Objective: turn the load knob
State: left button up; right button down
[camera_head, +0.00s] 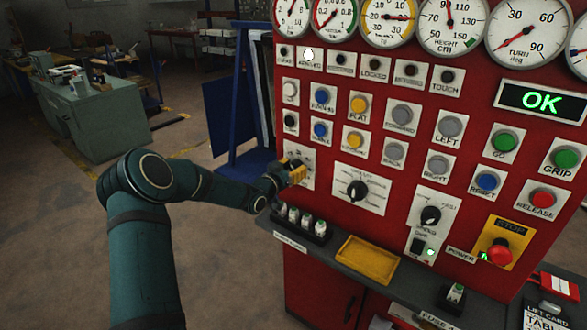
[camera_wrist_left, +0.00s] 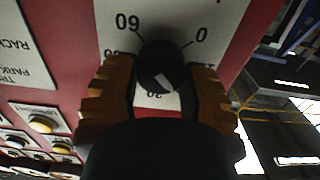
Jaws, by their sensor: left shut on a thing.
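The red control panel (camera_head: 330,115) fills the right of the head view. My left gripper (camera_head: 295,172), with ridged yellow fingers, is at a knob plate (camera_head: 304,155) on the panel's lower left. In the left wrist view the gripper (camera_wrist_left: 160,80) is shut on a round black knob (camera_wrist_left: 156,67), one finger on each side. The knob has a pale pointer mark that points down in that view. Numbers such as 60, 0 and 20 ring it on the white plate (camera_wrist_left: 225,15). The knob's name is not readable, and the fingers hide part of the scale.
To the right are another black knob (camera_head: 357,190) and a speed knob (camera_head: 430,215). Buttons sit above, dials along the top, and a green OK display (camera_head: 542,101). A ledge with a yellow tray (camera_head: 367,262) juts out below. A red stop button (camera_head: 499,252) is lower right.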

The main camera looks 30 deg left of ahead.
pick_arm(q)
jog(key=shift+n, duration=0.4)
jog(key=n, duration=0.2)
jog(key=shift+a+n, duration=0.1)
jog(key=shift+n, duration=0.3)
jog(key=n, duration=0.4)
jog(key=shift+a+n+p, duration=0.1)
jog(key=shift+n+p, duration=0.2)
jog(key=shift+p, duration=0.1)
jog(key=n, duration=0.4)
jog(key=shift+n+p, duration=0.3)
jog(key=shift+p, duration=0.1)
jog(key=n, duration=0.4)
jog(key=shift+f+n+p, duration=0.15)
jog(key=shift+n+p, duration=0.15)
jog(key=shift+n, duration=0.1)
jog(key=o, duration=1.2)
jog(key=shift+w, duration=0.1)
